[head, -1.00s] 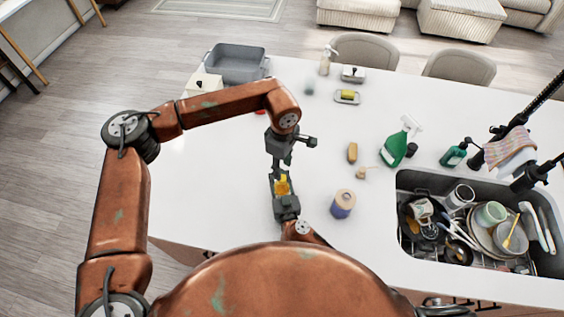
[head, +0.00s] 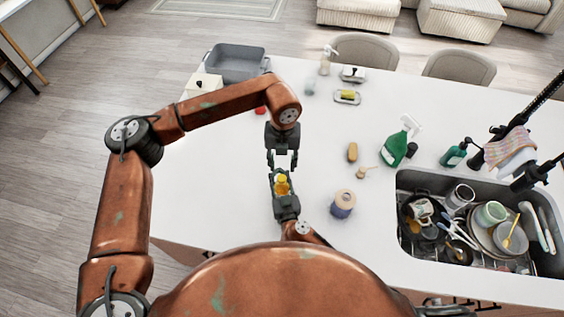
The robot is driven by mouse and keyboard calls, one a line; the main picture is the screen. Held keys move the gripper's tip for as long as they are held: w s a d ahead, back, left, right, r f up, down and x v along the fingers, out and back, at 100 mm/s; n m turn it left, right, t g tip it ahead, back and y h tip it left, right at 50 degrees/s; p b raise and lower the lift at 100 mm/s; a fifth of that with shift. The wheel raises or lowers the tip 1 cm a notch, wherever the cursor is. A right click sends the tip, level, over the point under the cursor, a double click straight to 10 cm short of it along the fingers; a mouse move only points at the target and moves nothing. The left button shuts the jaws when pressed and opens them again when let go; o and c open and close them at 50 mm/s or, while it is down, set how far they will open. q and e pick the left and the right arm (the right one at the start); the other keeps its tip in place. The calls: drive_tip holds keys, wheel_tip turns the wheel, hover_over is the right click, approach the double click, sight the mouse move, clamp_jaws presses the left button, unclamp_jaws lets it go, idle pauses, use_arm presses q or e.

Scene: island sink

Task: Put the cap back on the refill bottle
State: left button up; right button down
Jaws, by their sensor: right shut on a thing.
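A small yellow bottle (head: 282,186), which I take as the refill bottle, stands at the near left part of the white counter. My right gripper (head: 283,193) is shut on it, coming from the near side. My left gripper (head: 283,160) hangs just beyond the bottle's top, pointing toward it. Its fingers are spread, with a pale gap between them. The bottle's top looks yellow; whether that is the cap is too small to tell. I cannot make out a separate cap.
A spool-like jar (head: 343,204) stands right of the bottle. A brush (head: 352,152), a small wooden item (head: 362,172) and a green spray bottle (head: 395,149) lie or stand farther right. The sink (head: 400,180) full of dishes is at the right. A grey tub (head: 236,64) stands at the back left.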

sight(282, 178)
use_arm(q)
drive_tip(key=n, duration=0.7)
drive_tip(key=shift+r, duration=0.25)
drive_tip(key=shift+f, duration=0.15)
drive_tip(key=shift+a+f, duration=0.1)
drive_tip(key=shift+f, duration=3.8)
drive_tip(key=shift+c, duration=0.2)
clamp_jaws()
